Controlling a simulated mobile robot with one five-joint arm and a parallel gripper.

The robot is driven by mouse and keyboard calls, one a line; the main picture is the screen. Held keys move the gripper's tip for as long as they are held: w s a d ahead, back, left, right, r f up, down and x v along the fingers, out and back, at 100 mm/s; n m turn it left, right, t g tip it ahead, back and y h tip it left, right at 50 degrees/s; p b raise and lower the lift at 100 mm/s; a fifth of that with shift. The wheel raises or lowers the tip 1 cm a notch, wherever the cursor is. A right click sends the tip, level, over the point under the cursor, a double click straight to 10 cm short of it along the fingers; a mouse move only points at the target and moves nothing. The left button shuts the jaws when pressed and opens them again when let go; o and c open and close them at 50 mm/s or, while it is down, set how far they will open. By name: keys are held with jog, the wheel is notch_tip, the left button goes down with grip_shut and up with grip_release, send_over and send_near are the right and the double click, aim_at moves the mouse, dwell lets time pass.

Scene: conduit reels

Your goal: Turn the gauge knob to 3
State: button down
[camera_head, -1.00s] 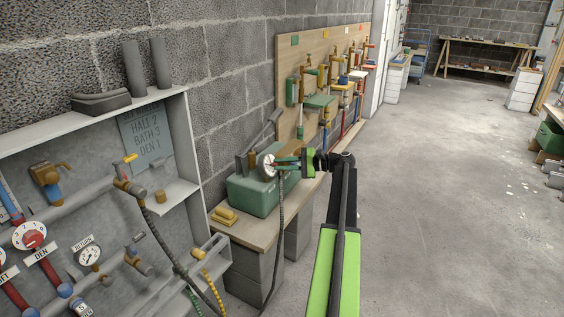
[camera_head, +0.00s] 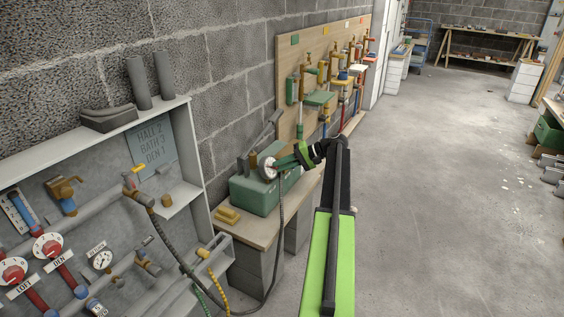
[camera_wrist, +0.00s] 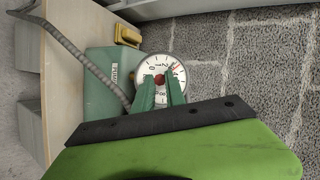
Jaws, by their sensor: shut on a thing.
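The gauge (camera_head: 268,168) is a round white dial on the end of a green box (camera_head: 251,192) on the bench. In the wrist view its face (camera_wrist: 151,68) shows black numbers, a red centre and a red mark at the upper right, beyond the 2. I cannot read exactly which number the mark meets. My gripper (camera_head: 277,165) is at the dial. In the wrist view its two green fingers (camera_wrist: 160,88) are closed in on the red-centred knob (camera_wrist: 160,79), hiding the lower part of the face.
A grey hose (camera_head: 282,215) hangs from beside the dial. A yellow block (camera_head: 228,215) lies on the bench (camera_head: 262,234). At left, a cabinet holds pipes, red dials (camera_head: 47,246) and a sign (camera_head: 154,148) reading HALL 2, BATH 3, DEN 1.

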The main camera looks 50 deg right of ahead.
jog(key=shift+r+n+h+p, duration=0.1)
jog(key=shift+n+h+p, duration=0.2)
jog(key=shift+n+p, duration=0.3)
dwell(0.3)
jog(key=c, duration=1.4)
grip_release()
jog(key=shift+g, duration=0.3)
jog(key=p+v, duration=0.8)
jog(key=v, duration=0.9)
jog(key=shift+s+p, duration=0.2)
jog(key=shift+p, duration=0.2)
